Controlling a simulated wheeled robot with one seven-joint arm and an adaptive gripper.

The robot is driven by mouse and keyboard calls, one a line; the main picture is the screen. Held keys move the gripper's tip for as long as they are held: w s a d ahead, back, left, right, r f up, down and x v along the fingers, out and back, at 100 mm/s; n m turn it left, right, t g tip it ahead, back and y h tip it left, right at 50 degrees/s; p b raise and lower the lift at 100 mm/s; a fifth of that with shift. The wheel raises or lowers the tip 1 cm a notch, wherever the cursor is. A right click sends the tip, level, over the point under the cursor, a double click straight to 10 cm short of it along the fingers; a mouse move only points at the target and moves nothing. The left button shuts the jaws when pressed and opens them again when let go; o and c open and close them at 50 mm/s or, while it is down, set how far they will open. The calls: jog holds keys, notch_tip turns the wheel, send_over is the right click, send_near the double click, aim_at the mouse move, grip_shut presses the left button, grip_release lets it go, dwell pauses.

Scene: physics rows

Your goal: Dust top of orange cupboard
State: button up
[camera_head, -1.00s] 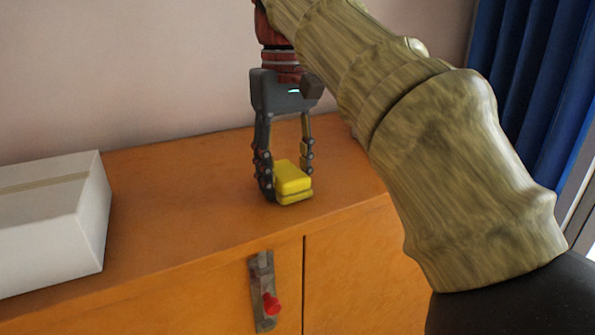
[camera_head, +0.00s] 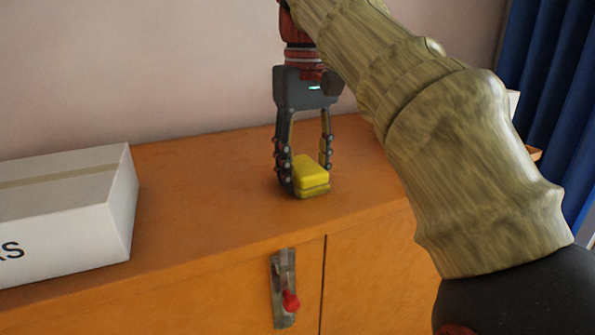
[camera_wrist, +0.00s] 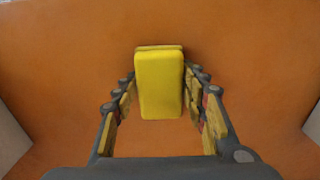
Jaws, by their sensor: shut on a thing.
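The orange cupboard (camera_head: 230,210) stands against the wall, with its flat top in view. A yellow sponge-like block (camera_head: 311,172) is at the cupboard top, held between the fingers of my gripper (camera_head: 308,170). My gripper points down and is shut on the block. In the wrist view the yellow block (camera_wrist: 159,84) sits between the two fingers, above the orange surface (camera_wrist: 70,70). The block appears to touch the top; the exact contact is hard to tell.
A white box (camera_head: 75,210) stands on the left part of the top. A latch with a red knob (camera_head: 286,290) is on the cupboard front. A blue curtain (camera_head: 550,90) hangs at the right. The top between box and gripper is clear.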

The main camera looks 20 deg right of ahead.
aim_at(376, 196)
jog(key=shift+w+d, duration=0.2)
jog(key=shift+d, duration=4.8)
jog(key=shift+w+d, duration=0.15)
jog(key=shift+d, duration=4.85)
jog(key=shift+s+a+r, duration=0.1)
jog(key=shift+s+a, duration=0.15)
jog(key=shift+a, duration=0.4)
jog(key=shift+s+a+f, duration=0.1)
jog(key=shift+s+a, duration=0.15)
jog(key=shift+a, duration=0.4)
jog(key=shift+s+a+r, duration=0.1)
jog(key=shift+s+a, duration=0.15)
jog(key=shift+a, duration=0.4)
jog(key=shift+s+a+f+b, duration=0.1)
jog(key=shift+s+a+b, duration=0.25)
jog(key=shift+a, duration=0.75)
jog(key=shift+s+a+f+b, duration=0.1)
jog(key=shift+s+a, duration=0.4)
jog(key=shift+a, duration=0.65)
jog(key=shift+s+a+f+b, duration=0.1)
jog(key=shift+s+a+b, duration=0.25)
jog(key=shift+a, duration=0.75)
jog(key=shift+s, duration=0.25)
